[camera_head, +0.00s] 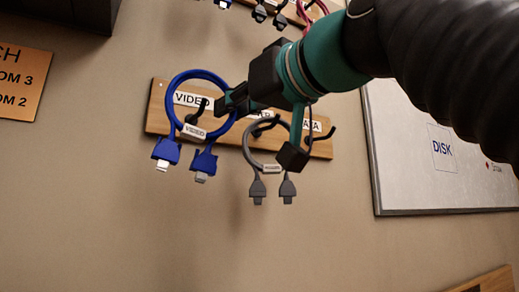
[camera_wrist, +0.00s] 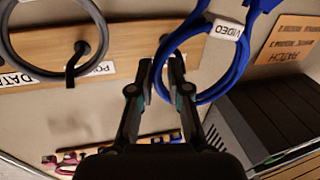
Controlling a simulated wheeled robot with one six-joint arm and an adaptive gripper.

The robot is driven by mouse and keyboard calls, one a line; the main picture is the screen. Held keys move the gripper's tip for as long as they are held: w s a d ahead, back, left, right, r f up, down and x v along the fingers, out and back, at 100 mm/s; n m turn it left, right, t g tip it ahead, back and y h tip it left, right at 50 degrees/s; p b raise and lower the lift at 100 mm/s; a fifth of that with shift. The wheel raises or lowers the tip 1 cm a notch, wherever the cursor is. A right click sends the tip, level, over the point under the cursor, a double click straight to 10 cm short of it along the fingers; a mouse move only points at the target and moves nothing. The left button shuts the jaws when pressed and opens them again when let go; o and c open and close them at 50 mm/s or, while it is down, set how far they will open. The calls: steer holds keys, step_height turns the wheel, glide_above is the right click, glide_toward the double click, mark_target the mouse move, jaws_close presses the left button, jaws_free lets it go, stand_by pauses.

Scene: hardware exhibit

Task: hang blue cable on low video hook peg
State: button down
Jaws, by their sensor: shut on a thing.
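The blue cable (camera_head: 178,90) is a coiled loop with a VIDEO tag and two blue plugs hanging down, in front of the left end of a wooden peg board (camera_head: 157,108). My gripper (camera_head: 226,104) is shut on the loop's right side. In the wrist view the cable (camera_wrist: 239,65) passes between my fingertips (camera_wrist: 161,72). The black video hook (camera_head: 201,108), beside the VIDEO label (camera_head: 184,98), shows within the loop's outline in the head view. I cannot tell whether the loop is around the hook or only in front of it.
A grey cable (camera_head: 248,150) hangs from the middle hook, close below my gripper. The right hook (camera_head: 328,134) looks empty. An upper board with more cables (camera_head: 260,12) is above. A DISK panel (camera_head: 430,150) is at right, an orange sign (camera_head: 22,80) at left.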

steer(key=shift+w+a+f, duration=0.1)
steer(key=shift+w+a, duration=0.4)
steer(key=shift+w, duration=0.35)
steer(key=shift+w+a+f, duration=0.1)
steer(key=shift+w+a, duration=0.4)
steer(key=shift+w, duration=0.35)
steer(key=shift+w+a+f+b, duration=0.15)
steer(key=shift+w+f+b, duration=0.1)
steer(key=shift+f, duration=0.2)
steer(key=shift+w+a+f+b, duration=0.15)
steer(key=shift+w+f+b, duration=0.1)
steer(key=shift+f, duration=0.15)
steer(key=c, duration=1)
jaws_free()
steer(key=shift+c, duration=0.2)
steer(key=shift+f, duration=0.1)
